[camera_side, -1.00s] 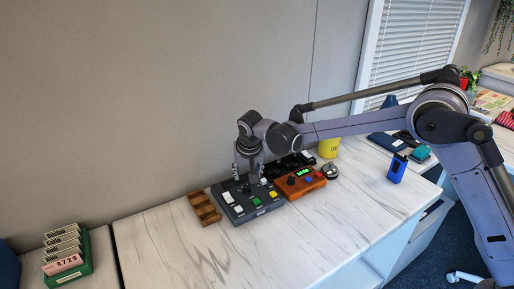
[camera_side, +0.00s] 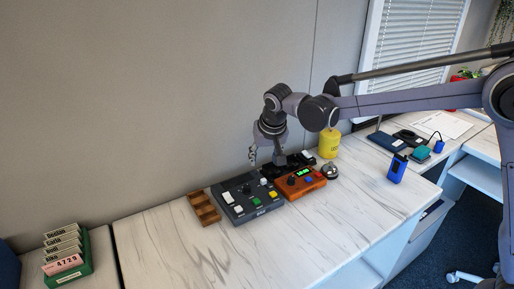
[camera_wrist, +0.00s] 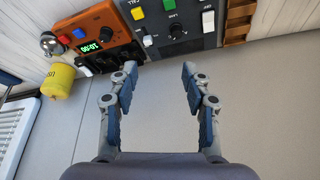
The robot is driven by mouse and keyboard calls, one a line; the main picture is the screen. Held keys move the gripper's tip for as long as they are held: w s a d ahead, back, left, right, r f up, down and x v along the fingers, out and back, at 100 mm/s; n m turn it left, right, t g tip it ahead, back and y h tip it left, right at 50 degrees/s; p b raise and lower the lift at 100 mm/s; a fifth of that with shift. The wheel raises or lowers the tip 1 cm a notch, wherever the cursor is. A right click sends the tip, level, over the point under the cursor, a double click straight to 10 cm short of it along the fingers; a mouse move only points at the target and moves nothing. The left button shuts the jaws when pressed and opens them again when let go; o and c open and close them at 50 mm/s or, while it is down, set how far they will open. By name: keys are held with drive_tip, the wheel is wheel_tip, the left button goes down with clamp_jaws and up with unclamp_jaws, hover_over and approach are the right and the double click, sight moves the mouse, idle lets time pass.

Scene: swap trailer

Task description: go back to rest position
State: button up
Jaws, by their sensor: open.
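My gripper (camera_side: 266,160) is open and empty. In the side view it hangs in the air above and behind the dark control panel (camera_side: 238,211) and the orange box (camera_side: 292,190). In the wrist view the two fingers of my gripper (camera_wrist: 156,75) are spread wide, with only the grey wall between them. The dark panel (camera_wrist: 178,45) with white, green and yellow buttons and the orange box (camera_wrist: 92,22) with a lit green display lie beyond the fingertips, at the top of the wrist view.
A wooden rack (camera_side: 203,208) stands left of the panel. A silver bell (camera_side: 331,171) and yellow cylinder (camera_side: 329,143) stand to the right, with a blue device (camera_side: 397,168) further right. A green card holder (camera_side: 85,268) is far left. The front counter (camera_side: 240,250) is clear.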

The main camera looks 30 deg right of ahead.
drive_tip(key=s+d+r+n+t, duration=0.1)
drive_tip(key=s+d+r, duration=0.15)
drive_tip(key=s, duration=0.45)
drive_tip(key=s+d+r+n+y, duration=0.1)
drive_tip(key=s+d, duration=0.2)
drive_tip(key=s, duration=0.3)
drive_tip(key=s+d+r+n+t, duration=0.1)
drive_tip(key=s+d+r, duration=0.15)
drive_tip(key=s, duration=0.45)
drive_tip(key=s+d+f, duration=0.2)
drive_tip(key=s+f, duration=0.2)
drive_tip(key=s, duration=0.3)
drive_tip(key=shift+s+d+n+t, duration=0.15)
drive_tip(key=shift+n+t, duration=0.25)
drive_tip(key=shift+c, duration=0.2)
